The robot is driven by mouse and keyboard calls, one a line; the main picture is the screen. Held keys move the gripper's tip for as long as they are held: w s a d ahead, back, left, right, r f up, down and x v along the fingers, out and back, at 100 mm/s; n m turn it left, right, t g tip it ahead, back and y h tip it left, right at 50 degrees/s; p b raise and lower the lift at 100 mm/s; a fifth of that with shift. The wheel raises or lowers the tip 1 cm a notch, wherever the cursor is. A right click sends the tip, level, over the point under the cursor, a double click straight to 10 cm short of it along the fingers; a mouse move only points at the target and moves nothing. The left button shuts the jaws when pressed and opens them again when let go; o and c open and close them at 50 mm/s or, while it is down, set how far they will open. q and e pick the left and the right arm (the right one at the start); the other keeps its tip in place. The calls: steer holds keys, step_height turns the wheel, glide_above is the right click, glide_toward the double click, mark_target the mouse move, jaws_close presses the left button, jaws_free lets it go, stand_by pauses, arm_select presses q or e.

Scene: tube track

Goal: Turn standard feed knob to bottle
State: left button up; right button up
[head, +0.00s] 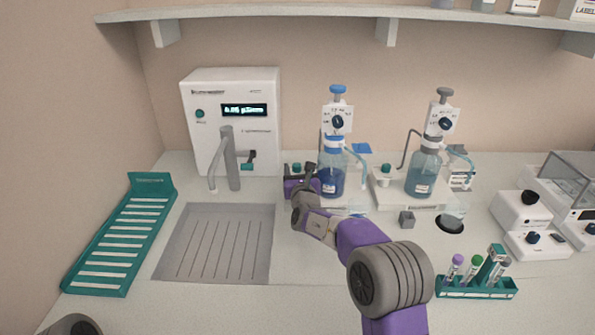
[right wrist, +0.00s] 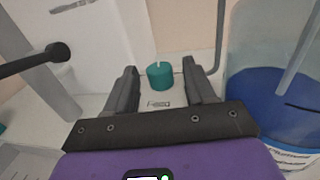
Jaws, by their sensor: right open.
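A teal feed knob (right wrist: 160,76) with a white mark on top sits on a white base, with a small label in front that I cannot read fully. In the head view this knob (head: 297,168) is left of the blue-capped bottle (head: 332,178) of dark blue liquid. My right gripper (head: 301,180) is open just in front of it. In the right wrist view its fingers (right wrist: 161,82) stand on either side of the knob, with gaps. The white mark points roughly away from me. A second teal knob (head: 386,169) is beside the grey-capped bottle (head: 423,175). My left gripper is not in view.
The white dispenser (head: 232,110) with its grey spout stands left of the knob, and its black lever (right wrist: 35,60) is close to my right gripper. A drain tray (head: 222,243), teal rack (head: 122,238) and tube holder (head: 476,289) are around.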

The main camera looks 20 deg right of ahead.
steer(key=s, duration=0.4)
steer(key=s+a, duration=0.1)
steer(key=s, duration=0.2)
steer(key=shift+s+p, duration=0.1)
steer(key=shift+p, duration=0.3)
steer(key=shift+s, duration=0.2)
steer(key=shift+c, duration=0.2)
